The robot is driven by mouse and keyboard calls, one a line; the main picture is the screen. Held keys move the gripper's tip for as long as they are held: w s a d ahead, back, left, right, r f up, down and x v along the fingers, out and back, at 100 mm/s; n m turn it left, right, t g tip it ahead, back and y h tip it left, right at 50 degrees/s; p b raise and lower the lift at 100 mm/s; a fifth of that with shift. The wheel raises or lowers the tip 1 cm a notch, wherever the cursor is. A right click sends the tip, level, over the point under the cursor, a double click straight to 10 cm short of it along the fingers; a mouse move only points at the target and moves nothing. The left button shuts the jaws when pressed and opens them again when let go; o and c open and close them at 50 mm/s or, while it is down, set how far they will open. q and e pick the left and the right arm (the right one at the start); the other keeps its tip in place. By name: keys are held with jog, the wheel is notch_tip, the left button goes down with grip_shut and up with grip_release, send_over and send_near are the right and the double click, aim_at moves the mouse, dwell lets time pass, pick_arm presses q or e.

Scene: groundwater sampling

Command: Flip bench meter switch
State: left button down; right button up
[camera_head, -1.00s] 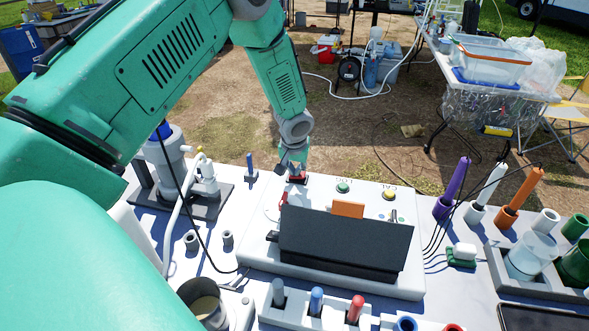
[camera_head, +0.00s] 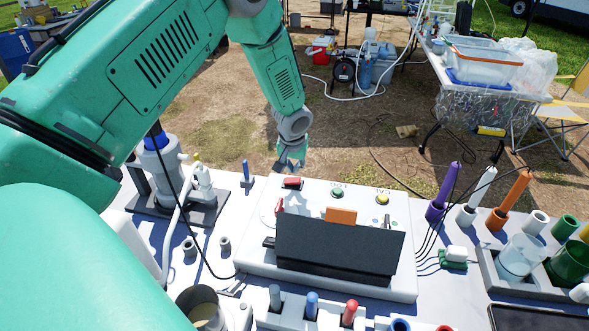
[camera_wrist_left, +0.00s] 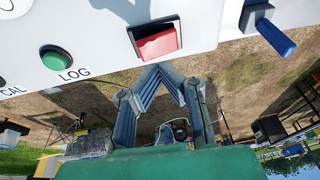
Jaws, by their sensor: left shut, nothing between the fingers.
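My right gripper is not in view.
Green LOG (camera_head: 337,193) and yellow CAL (camera_head: 382,199) buttons sit right of the switch. Purple, white and orange probes (camera_head: 510,200) stand right of the meter. My left arm covers much of the left side.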

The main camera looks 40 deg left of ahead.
pick_arm(q)
jog(key=s+a+r+b, duration=0.1)
jog(key=s+r, duration=0.3)
jog(key=r, duration=0.6)
jog(key=shift+a+b, duration=0.3)
jog(key=shift+b, duration=0.05)
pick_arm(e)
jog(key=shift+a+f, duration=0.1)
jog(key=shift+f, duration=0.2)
pick_arm(q)
jog(key=shift+a+f, duration=0.1)
jog(key=shift+a, duration=0.05)
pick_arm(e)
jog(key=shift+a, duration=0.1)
